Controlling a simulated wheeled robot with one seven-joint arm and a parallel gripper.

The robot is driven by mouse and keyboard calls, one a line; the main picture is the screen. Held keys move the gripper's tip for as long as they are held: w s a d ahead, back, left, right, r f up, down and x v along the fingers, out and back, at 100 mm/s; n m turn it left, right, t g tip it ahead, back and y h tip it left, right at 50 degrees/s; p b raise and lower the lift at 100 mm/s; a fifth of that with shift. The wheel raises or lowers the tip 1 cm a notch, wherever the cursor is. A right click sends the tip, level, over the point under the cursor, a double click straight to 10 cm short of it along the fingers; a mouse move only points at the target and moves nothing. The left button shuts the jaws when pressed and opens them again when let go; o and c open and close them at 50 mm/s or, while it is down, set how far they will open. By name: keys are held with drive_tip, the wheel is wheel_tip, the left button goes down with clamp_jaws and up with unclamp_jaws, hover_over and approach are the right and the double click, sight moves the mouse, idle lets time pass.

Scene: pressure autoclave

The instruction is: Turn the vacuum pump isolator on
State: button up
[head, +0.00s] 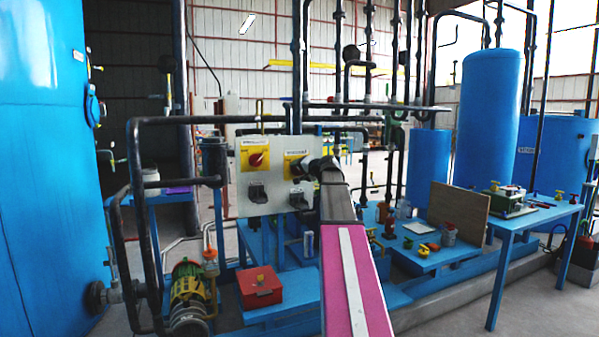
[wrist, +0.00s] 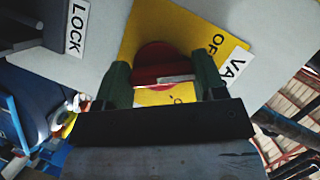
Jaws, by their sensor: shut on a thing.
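The vacuum pump isolator is a red rotary knob (wrist: 160,58) on a yellow plate (wrist: 150,28), with a white label starting "VA" (wrist: 236,62) beside it in the wrist view. Part of the word "OFF" shows on the plate. My gripper (wrist: 162,72) has its two green fingers on either side of the knob, shut on it. In the head view the plate (head: 291,163) is the right one of two on a pale panel (head: 276,204). My gripper (head: 318,168) and arm cover its right side, and the knob is hidden there.
A second isolator with a red knob (head: 256,159) sits left on the same panel. Grey lock boxes (head: 258,192) are below the plates. Dark pipes (head: 117,230) run left of the panel, and a blue bench (head: 437,263) stands right of my arm.

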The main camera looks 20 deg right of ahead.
drive_tip(key=m+t+y, duration=0.1)
drive_tip(key=m, duration=0.2)
drive_tip(key=shift+d+m, duration=0.1)
drive_tip(key=shift+m, duration=0.3)
drive_tip(key=m+t+y, duration=0.1)
drive_tip(key=m, duration=0.2)
drive_tip(key=m+t, duration=0.1)
drive_tip(key=m, duration=0.3)
drive_tip(key=shift+d+t, duration=0.1)
drive_tip(key=shift+t, duration=0.3)
drive_tip(key=shift+d+f+m+t+h, duration=0.1)
drive_tip(key=shift+m+t+h, duration=0.25)
drive_tip(key=shift+m, duration=0.8)
drive_tip(key=shift+m+t+h, duration=0.15)
drive_tip(key=shift+m+t, duration=0.4)
drive_tip(key=shift+m, duration=0.6)
drive_tip(key=o, duration=0.9)
